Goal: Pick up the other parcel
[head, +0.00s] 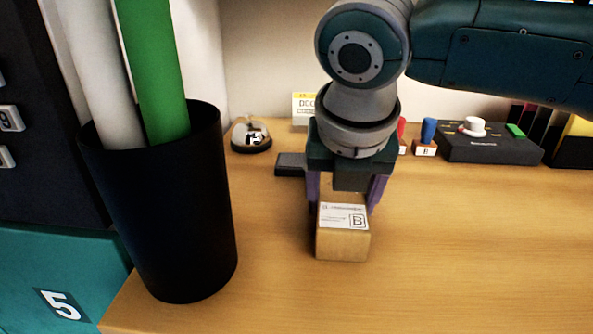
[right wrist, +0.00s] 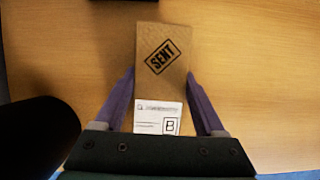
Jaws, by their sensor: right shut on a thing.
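A small brown cardboard parcel (head: 342,246) sits at the middle of the wooden table in the head view, with a white label marked B on its top. In the right wrist view the parcel (right wrist: 160,82) also shows a black SENT stamp beyond the label. My right gripper (head: 344,205) comes down from above and is shut on the parcel, one purple finger on each side. In the right wrist view the fingers (right wrist: 161,100) lie along its two sides. I cannot tell whether the parcel is off the table. My left gripper is in neither view.
A black bin (head: 170,215) with white and green rolls stands on the left. Behind are a domed object (head: 251,135), a yellow-and-white card (head: 304,108), a blue-handled stamp (head: 427,138) and a dark box (head: 488,143) with knobs. The table is clear at the right front.

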